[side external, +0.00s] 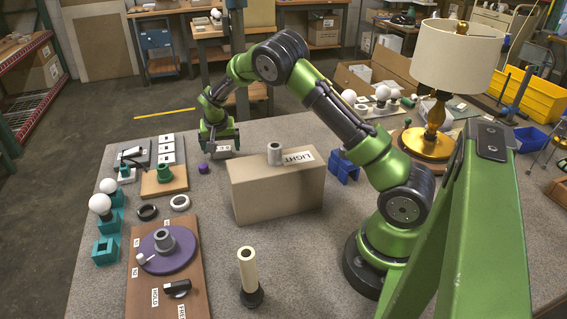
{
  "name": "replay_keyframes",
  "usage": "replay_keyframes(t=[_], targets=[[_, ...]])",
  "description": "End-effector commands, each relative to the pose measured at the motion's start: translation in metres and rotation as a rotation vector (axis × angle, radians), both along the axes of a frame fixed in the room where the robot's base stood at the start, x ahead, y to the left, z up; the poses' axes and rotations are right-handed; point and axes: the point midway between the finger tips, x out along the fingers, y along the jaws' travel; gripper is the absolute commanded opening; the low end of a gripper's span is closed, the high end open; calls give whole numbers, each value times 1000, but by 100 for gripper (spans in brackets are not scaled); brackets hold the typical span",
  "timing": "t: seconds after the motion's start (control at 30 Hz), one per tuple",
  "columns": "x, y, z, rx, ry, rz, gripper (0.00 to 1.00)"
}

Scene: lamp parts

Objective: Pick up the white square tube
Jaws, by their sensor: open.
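My gripper (223,148) points down at the far edge of the grey table, behind and left of the cardboard box. Its jaws are apart, with a small whitish piece (223,149) showing between or just behind the fingers. I cannot tell whether that piece is square or touched by the fingers. A cream-white upright tube (248,268) stands in a black round base near the front of the table, far from my gripper. Its section looks round rather than square, though this is hard to tell.
A cardboard box (275,192) carries a short grey tube (274,153) and a LIGHT label. A purple piece (203,168) lies near my gripper. Boards with lamp parts and bulbs (100,204) fill the left. A lamp (454,60) stands at right. The front middle is mostly clear.

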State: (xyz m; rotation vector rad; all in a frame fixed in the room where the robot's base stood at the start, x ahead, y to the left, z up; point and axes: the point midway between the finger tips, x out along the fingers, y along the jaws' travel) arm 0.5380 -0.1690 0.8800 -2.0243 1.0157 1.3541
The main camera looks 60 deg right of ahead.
Motion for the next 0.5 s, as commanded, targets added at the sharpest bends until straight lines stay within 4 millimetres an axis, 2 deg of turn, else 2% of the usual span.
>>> replay_keyframes(t=[0.1,0.33,0.5], targets=[[3,-3,-8,0,-2,1,94],[3,-3,-9,0,-2,1,94],[3,-3,-9,0,-2,1,68]])
